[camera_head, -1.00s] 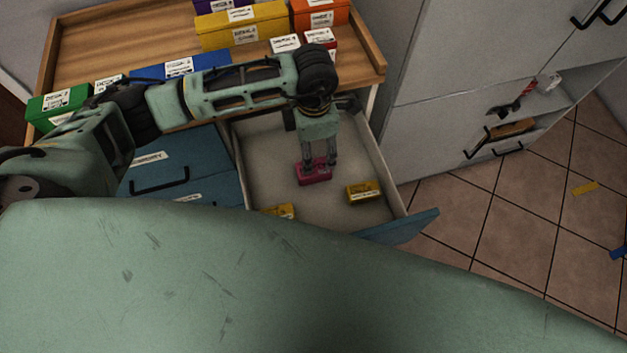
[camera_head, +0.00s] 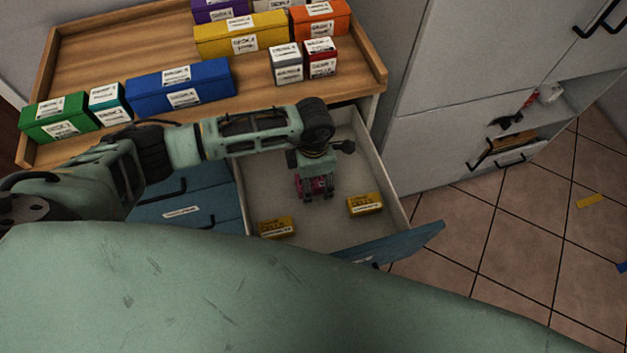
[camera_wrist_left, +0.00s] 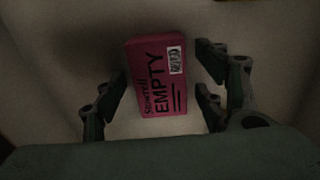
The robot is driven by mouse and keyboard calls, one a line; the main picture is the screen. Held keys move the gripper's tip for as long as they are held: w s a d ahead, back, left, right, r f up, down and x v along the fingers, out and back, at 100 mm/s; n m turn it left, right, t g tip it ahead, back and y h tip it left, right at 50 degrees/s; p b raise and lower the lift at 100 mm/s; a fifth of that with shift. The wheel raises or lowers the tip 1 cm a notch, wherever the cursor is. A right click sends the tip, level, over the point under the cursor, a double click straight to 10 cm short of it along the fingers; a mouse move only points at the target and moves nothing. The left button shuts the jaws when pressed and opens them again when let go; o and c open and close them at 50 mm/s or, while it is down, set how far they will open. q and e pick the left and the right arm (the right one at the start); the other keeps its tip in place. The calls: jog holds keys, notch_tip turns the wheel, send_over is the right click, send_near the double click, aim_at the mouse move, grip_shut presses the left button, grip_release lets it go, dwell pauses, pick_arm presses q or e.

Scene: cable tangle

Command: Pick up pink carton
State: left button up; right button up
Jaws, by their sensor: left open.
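The pink carton (camera_head: 319,184) lies in the open drawer (camera_head: 262,190), mostly hidden by my left gripper in the head view. In the left wrist view the pink carton (camera_wrist_left: 157,80) shows its labelled top with the word "EMPTY". My left gripper (camera_head: 317,194) is low in the drawer, over the carton. In the left wrist view the left gripper (camera_wrist_left: 162,92) is open, with fingers on both sides of the carton and gaps between them and it. My right gripper is not in view.
Two yellow cartons (camera_head: 365,204) (camera_head: 277,227) lie in the same drawer, to either side. The drawer walls and blue front (camera_head: 400,243) surround the gripper. A wooden top (camera_head: 120,60) with several coloured boxes stands behind. Grey cabinets (camera_head: 450,90) stand at right.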

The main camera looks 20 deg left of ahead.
pick_arm(q)
jog(key=shift+c, duration=0.6)
jog(key=c, duration=0.7)
jog(key=shift+r, duration=0.1)
jog(key=shift+c, duration=0.2)
